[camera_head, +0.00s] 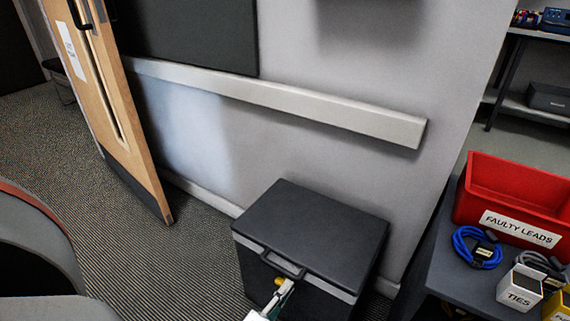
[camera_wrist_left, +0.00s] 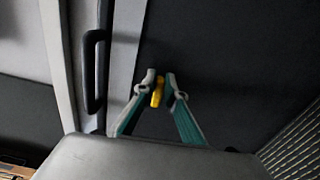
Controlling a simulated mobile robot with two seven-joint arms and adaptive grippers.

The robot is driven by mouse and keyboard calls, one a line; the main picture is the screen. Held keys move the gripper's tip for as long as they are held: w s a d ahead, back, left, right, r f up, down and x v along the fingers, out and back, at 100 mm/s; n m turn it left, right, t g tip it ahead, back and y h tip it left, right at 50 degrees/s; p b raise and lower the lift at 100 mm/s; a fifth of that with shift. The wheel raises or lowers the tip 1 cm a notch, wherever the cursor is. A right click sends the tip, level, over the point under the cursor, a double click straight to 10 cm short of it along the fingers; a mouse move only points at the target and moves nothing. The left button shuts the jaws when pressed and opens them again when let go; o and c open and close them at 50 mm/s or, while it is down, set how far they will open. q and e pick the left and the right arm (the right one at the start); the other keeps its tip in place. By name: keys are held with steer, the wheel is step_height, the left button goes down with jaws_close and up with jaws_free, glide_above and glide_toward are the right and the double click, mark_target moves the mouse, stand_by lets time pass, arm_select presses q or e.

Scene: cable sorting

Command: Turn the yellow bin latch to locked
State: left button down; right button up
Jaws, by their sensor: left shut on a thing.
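A dark grey bin (camera_head: 315,225) with a closed lid stands on the floor against the wall. A black handle (camera_head: 283,264) runs along its front upper edge; a handle also shows in the left wrist view (camera_wrist_left: 93,70). The small yellow latch (camera_head: 279,281) is on the bin's front, below the handle. My left gripper (camera_head: 283,288) reaches it from below in the head view. In the left wrist view its two fingertips (camera_wrist_left: 160,77) are closed on the yellow latch (camera_wrist_left: 157,93), which shows between them. The fingers partly hide the latch, and I cannot tell its turn angle. My right gripper is not in view.
A dark table (camera_head: 455,270) at the right holds a red tray (camera_head: 515,190) labelled FAULTY LEADS, a blue cable (camera_head: 470,248) and a white TIES box (camera_head: 519,287). A wooden door (camera_head: 105,95) stands at the left. Carpet left of the bin is clear.

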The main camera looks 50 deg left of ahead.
arm_select(q)
steer(key=shift+s+f+m, duration=0.1)
steer(key=shift+f+m, duration=0.05)
steer(key=shift+m, duration=0.25)
steer(key=c, duration=2.1)
jaws_free()
